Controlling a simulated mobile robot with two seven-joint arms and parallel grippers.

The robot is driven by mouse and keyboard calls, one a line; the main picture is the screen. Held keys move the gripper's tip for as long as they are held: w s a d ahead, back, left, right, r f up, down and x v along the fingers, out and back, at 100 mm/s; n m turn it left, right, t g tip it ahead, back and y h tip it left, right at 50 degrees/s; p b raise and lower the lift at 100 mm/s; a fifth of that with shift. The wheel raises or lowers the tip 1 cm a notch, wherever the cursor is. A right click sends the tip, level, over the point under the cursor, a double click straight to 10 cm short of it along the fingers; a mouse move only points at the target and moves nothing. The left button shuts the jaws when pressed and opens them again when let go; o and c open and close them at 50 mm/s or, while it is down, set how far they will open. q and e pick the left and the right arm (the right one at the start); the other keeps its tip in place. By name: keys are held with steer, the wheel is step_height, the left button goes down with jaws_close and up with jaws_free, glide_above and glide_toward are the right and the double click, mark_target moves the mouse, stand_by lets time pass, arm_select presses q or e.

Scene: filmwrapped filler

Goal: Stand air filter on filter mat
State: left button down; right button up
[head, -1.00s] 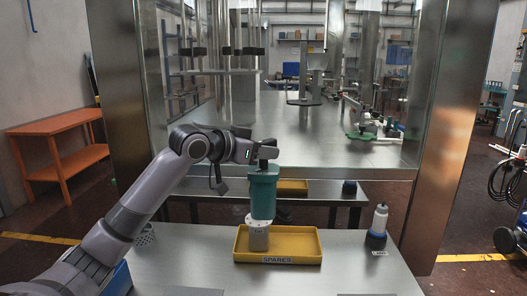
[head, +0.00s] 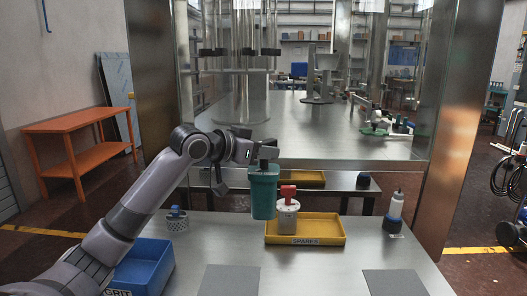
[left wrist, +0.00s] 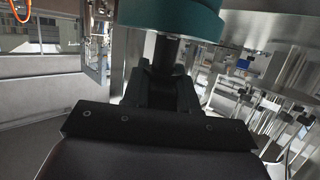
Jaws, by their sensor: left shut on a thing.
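My left gripper (head: 262,162) is shut on the top of a teal cylinder (head: 263,195), which I take to be the air filter. The cylinder hangs upright above the steel bench, in front of the left end of the yellow SPARES tray. In the left wrist view its teal rim (left wrist: 175,20) crosses the top, above the dark jaws (left wrist: 165,75). Two flat grey mats lie at the bench's front: a left mat (head: 230,280) and a right mat (head: 394,283). I cannot tell which is the filter mat. My right gripper is not in view.
The yellow SPARES tray (head: 333,240) holds a pale canister with a red top (head: 287,215). A blue GRIT bin (head: 150,262) is at the left. A bottle (head: 394,212) stands at the right, and a small blue-topped pot (head: 176,218) at the back left. Both mats look bare.

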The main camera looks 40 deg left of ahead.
arm_select(q)
steer(key=shift+s+r, duration=0.1)
steer(key=shift+s, duration=0.45)
steer(key=shift+s+d+f, duration=0.3)
steer(key=s+d+f, duration=0.5)
steer(key=d+f, duration=0.5)
steer(key=d, duration=0.2)
steer(key=s+d+f+n+y, duration=0.1)
steer(key=s+d+f, duration=0.5)
steer(key=d+f, duration=0.4)
steer(key=shift+d+f, duration=0.35)
steer(key=shift+d, duration=0.55)
steer(key=shift+a, duration=0.1)
